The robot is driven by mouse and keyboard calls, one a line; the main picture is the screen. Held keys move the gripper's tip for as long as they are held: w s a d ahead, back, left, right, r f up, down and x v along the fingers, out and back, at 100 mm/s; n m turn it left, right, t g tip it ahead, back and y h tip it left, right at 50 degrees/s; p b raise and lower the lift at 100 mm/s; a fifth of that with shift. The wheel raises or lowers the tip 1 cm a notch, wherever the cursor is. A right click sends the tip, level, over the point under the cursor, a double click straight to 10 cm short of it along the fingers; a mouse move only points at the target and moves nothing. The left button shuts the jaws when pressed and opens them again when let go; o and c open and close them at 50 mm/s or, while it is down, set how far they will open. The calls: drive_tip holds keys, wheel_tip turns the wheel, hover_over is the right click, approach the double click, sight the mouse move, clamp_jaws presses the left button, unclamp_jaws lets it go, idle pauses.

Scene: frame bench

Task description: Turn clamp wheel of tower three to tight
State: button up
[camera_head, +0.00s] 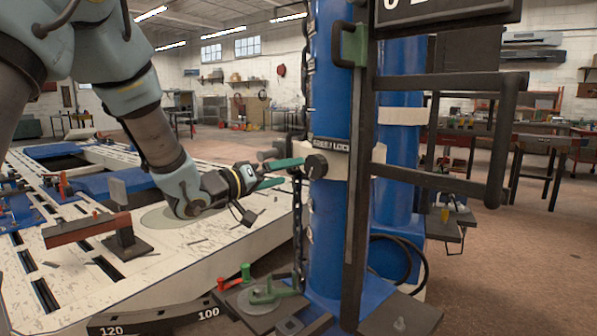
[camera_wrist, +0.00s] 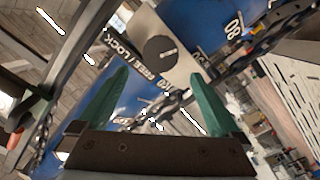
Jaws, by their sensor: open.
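A dark round knob (camera_head: 316,165) sits on a pale collar around the blue tower (camera_head: 330,78), under a label strip ending in "LOCK". In the wrist view the clamp wheel (camera_wrist: 158,48) is a dark disc with a short pale mark, beside a "FREE / LOCK" label (camera_wrist: 124,56). I cannot read its setting surely, nor a tower number. My gripper (camera_head: 284,173) is open, left of the knob. Its two green fingers also show in the wrist view (camera_wrist: 160,76), apart and empty, pointing toward the wheel without visible contact.
A chain (camera_head: 298,215) hangs down the tower's left side. A dark bar frame (camera_head: 495,140) juts out right of the tower. The slotted pale bench (camera_head: 180,270) lies below my arm, with a red-brown clamp arm (camera_head: 85,230). Open floor (camera_head: 500,265) lies at right.

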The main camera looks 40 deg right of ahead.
sight(312, 166)
drive_tip(key=d, duration=0.6)
drive_tip(key=d+p, duration=0.1)
drive_tip(key=d, duration=0.2)
drive_tip(key=shift+w+d, duration=0.25)
drive_tip(key=shift+d, duration=0.15)
drive_tip(key=shift+c, duration=0.4)
drive_tip(key=c, duration=1.2)
drive_tip(key=shift+o, duration=0.2)
